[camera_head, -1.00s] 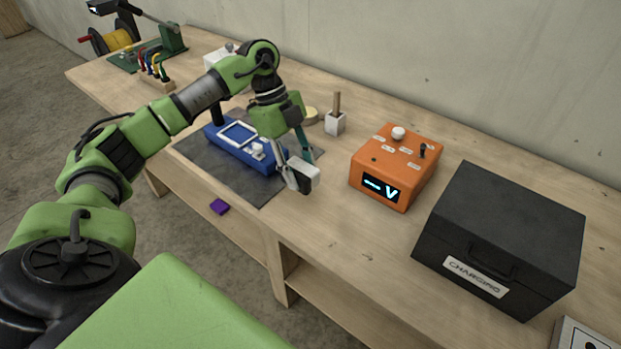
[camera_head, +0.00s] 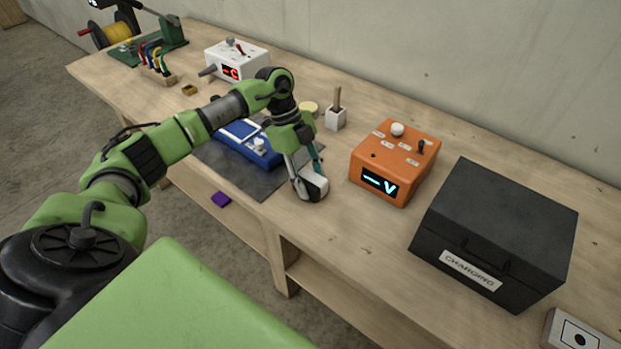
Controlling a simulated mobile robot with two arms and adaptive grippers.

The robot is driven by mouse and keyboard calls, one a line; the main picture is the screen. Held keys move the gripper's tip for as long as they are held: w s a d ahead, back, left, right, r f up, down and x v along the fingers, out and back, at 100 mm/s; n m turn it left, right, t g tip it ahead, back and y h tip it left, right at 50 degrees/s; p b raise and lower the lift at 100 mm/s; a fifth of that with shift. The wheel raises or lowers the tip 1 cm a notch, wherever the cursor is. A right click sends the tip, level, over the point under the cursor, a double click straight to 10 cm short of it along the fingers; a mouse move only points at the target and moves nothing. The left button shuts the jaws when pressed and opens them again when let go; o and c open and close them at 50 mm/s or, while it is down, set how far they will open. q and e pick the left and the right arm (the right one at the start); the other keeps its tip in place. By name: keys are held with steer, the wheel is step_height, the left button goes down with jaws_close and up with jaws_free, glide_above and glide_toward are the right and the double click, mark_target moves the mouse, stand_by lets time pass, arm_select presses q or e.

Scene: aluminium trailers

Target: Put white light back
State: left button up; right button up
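The white light, a small white block (camera_head: 316,189), is at the fingertips of my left gripper (camera_head: 308,180). The gripper points down at the workbench, right of the dark mat, and its fingers appear closed on the block. The fingers hide part of the block. It is low over the bare wood, and I cannot tell whether it touches. My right gripper is not in view.
A blue device (camera_head: 262,153) lies on the dark mat (camera_head: 225,172). An orange meter (camera_head: 420,160) and a black charging box (camera_head: 505,225) stand to the right. A white cup (camera_head: 336,119) is behind the gripper. A white power unit (camera_head: 255,58) stands farther back. Bare wood lies in front of the meter.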

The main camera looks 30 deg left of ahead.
arm_select(q)
steer(key=shift+o, duration=0.9)
steer(key=shift+r, duration=0.15)
steer(key=shift+a+r, duration=0.15)
steer(key=shift+r, duration=0.15)
steer(key=b+v, duration=0.3)
steer(key=v, duration=0.8)
steer(key=shift+r, duration=0.2)
